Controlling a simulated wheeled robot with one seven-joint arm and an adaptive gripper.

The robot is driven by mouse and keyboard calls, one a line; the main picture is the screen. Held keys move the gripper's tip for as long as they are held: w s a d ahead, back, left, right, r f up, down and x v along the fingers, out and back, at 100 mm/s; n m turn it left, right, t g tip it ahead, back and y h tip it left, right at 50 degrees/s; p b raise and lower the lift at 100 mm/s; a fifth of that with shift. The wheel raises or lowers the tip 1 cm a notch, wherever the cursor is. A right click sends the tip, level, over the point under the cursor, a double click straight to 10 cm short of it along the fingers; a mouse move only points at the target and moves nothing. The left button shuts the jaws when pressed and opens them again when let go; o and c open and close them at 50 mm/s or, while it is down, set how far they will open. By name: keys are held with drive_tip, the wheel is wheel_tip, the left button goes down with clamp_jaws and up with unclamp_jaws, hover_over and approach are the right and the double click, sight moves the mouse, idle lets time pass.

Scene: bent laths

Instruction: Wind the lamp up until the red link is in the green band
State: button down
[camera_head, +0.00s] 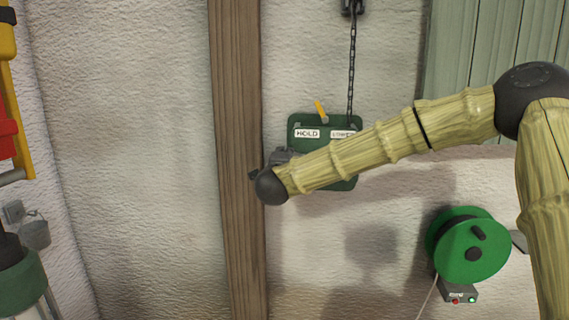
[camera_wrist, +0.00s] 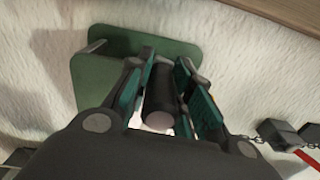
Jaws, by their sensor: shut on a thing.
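A green winch box (camera_head: 340,183) is on the wall, with HOLD and partly covered LOWER labels. Its yellow lever (camera_head: 320,109) leans up and left, toward the HOLD side. A dark chain (camera_head: 352,70) runs up from the box to a fitting at the top edge. My gripper (camera_wrist: 166,88) is shut on a dark cylindrical handle (camera_wrist: 159,95), in front of the green box (camera_wrist: 93,84) in the wrist view.
A wooden post (camera_head: 235,110) stands just left of the winch. A green reel (camera_head: 470,245) with a small button box (camera_head: 457,293) is at lower right. Bare wall lies between.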

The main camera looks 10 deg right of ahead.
drive_tip(key=shift+r, duration=0.2)
drive_tip(key=c, duration=1.3)
unclamp_jaws()
drive_tip(key=shift+d, duration=0.1)
drive_tip(key=shift+o, duration=0.3)
drive_tip(key=shift+f, duration=0.1)
drive_tip(key=v, duration=1.2)
